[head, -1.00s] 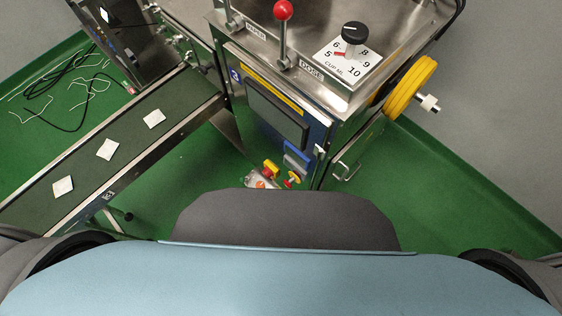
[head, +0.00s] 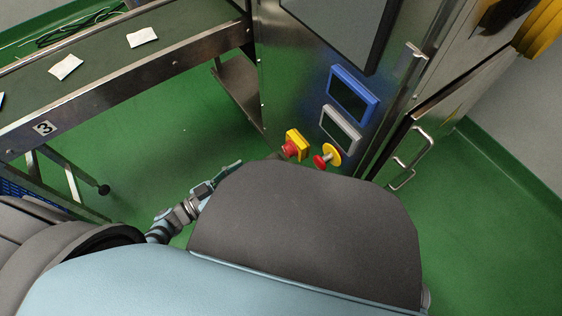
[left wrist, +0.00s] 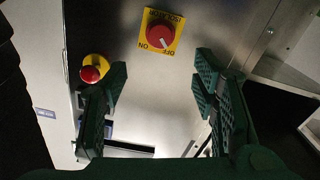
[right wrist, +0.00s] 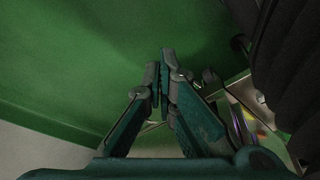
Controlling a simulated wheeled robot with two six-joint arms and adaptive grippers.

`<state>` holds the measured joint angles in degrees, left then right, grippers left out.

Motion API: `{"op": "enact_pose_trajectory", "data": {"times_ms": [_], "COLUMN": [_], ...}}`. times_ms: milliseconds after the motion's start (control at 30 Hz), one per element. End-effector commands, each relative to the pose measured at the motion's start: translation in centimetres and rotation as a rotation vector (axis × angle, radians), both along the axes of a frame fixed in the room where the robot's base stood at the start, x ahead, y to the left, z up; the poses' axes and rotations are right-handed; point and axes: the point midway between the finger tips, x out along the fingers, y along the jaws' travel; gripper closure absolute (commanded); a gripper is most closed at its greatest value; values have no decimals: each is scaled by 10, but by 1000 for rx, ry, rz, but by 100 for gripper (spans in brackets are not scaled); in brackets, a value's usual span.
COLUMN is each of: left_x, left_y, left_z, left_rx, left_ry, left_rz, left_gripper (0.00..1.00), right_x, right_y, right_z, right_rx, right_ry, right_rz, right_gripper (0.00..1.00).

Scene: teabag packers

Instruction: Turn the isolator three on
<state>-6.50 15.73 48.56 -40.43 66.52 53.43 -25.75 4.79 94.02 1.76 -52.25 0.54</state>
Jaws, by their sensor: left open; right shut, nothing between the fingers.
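The isolator is a red rotary knob on a square yellow plate (left wrist: 160,36) on the steel cabinet front. Its ON and OFF lettering shows upside down in the left wrist view; a white mark on the knob sits towards the OFF side. It also shows in the head view (head: 295,146). My left gripper (left wrist: 162,68) is open and empty, facing the cabinet, with the knob beyond and between its fingers, apart from them. In the head view my left arm (head: 185,209) comes in low, its fingers partly hidden by my body. My right gripper (right wrist: 162,72) is shut and empty, over green floor.
A red emergency button on a round yellow base (left wrist: 93,70) sits beside the isolator, close to the left finger. The steel cabinet (head: 300,90) carries a blue-framed panel (head: 353,95) and door handles. A conveyor marked 3 (head: 44,128) runs at the left. Green floor is clear between.

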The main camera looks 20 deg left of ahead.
Motion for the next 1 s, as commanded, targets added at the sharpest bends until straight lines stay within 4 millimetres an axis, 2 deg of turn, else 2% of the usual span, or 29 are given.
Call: {"op": "enact_pose_trajectory", "data": {"times_ms": [167,300,500,633,867,1000], "left_x": [33,65,96,103,104,104], "left_y": [-27,-54,-79,-85,-86,-86], "left_z": [3,2,1,2,3,3], "left_rx": [-2,-2,0,0,1,1], "left_ry": [-4,-5,0,0,1,1], "left_rz": [3,4,5,6,6,6], "left_gripper": [46,46,46,46,46,67], "right_x": [3,3,-2,-4,-4,-5], "right_y": [1,4,6,7,7,7], "right_z": [13,32,60,69,71,70], "right_rx": [-3,-8,-14,-16,-17,-17], "right_ry": [3,14,31,37,38,38], "right_rz": [9,25,45,50,51,51], "right_gripper": [100,100,100,100,100,100]}}
